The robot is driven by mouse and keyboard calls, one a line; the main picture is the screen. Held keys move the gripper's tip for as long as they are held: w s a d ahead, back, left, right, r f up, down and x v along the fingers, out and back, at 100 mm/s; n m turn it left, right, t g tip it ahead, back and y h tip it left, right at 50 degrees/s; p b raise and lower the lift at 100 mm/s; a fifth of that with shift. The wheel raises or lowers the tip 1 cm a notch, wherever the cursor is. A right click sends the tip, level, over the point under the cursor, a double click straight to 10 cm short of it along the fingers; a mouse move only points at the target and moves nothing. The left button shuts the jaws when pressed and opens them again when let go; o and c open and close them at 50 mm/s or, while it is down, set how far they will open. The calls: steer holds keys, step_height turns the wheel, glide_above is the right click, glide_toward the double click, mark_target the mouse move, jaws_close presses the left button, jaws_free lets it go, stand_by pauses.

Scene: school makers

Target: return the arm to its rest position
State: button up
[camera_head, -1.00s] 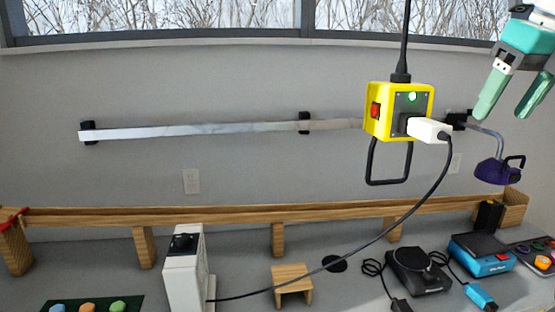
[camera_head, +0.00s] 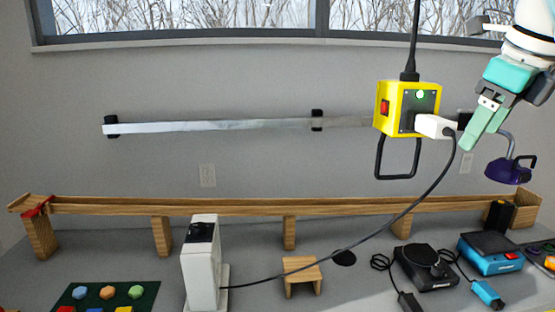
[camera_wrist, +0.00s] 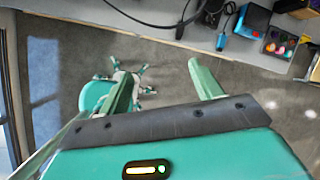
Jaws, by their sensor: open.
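My gripper (camera_head: 482,128) hangs in the upper right of the head view, with white and green arm links above it. Its green fingers point down and left, and they overlap closely from this angle. In the wrist view the gripper (camera_wrist: 165,86) is open, with two green fingers spread apart and nothing between them. Below it in that view are the grey floor and green and white parts of my own body.
A yellow power box (camera_head: 408,108) with a white plug (camera_head: 434,126) hangs just left of my gripper. A purple lamp (camera_head: 508,171) is below right. The workbench (camera_head: 120,275) holds a wooden rail (camera_head: 230,207), a white box (camera_head: 200,268) and a blue device (camera_head: 490,255).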

steer(key=s+a+f+n, duration=0.2)
steer(key=a+f+n, duration=0.4)
steer(key=f+n, duration=0.4)
steer(key=s+a+f+n, duration=0.3)
steer(key=a+f+n, duration=0.3)
steer(key=f+n, duration=0.4)
steer(key=s+a+f+n+t, duration=0.1)
steer(key=s+a+f+n, duration=0.2)
steer(key=a+f+n, duration=0.3)
step_height(320, 180, down, 9)
steer(key=n, duration=0.4)
steer(key=shift+a, duration=0.35)
steer(key=shift+a, duration=0.1)
